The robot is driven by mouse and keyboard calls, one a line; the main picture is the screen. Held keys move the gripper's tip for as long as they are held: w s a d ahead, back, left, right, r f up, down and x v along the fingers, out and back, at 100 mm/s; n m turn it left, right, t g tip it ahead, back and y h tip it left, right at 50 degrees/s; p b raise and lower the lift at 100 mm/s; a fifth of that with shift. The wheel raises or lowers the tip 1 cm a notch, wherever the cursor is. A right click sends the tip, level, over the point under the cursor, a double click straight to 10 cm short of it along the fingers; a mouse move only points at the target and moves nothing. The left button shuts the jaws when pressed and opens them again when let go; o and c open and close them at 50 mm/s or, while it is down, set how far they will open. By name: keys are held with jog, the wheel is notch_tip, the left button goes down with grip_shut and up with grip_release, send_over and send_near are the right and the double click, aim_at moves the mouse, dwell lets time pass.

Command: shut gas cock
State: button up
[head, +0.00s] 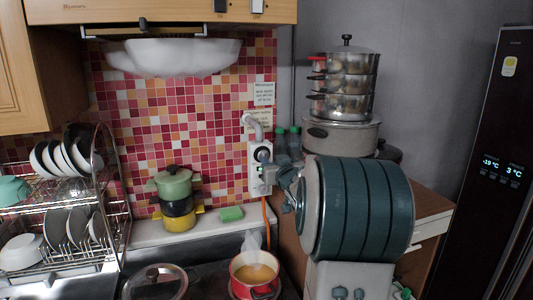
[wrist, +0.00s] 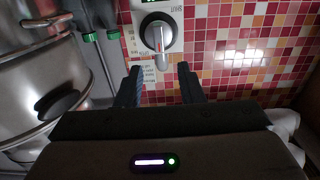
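The gas cock is a white box (head: 261,174) on the tiled wall, with a round dark knob (head: 263,155). A grey pipe comes in above it and an orange hose hangs below. In the wrist view the picture is upside down, and the grey knob (wrist: 158,32) sits on the box at the top centre, with printed labels beside it. My gripper (wrist: 160,75) is open and empty, its two dark fingers pointing at the wall. The knob lies beyond the fingertips, roughly in line with the gap. My arm partly covers the box's right side in the head view.
Stacked steel steamers (head: 345,85) and green-capped bottles (head: 288,140) stand right of the box. Stacked coloured pots (head: 176,200) and a green sponge (head: 231,214) are on the ledge to the left. A red pot of soup (head: 255,274) steams below. A dish rack (head: 65,215) is far left.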

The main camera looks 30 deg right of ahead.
aim_at(266, 153)
jog(key=shift+p+x, duration=0.7)
jog(key=shift+x, duration=2.35)
jog(key=shift+c, duration=0.3)
grip_shut()
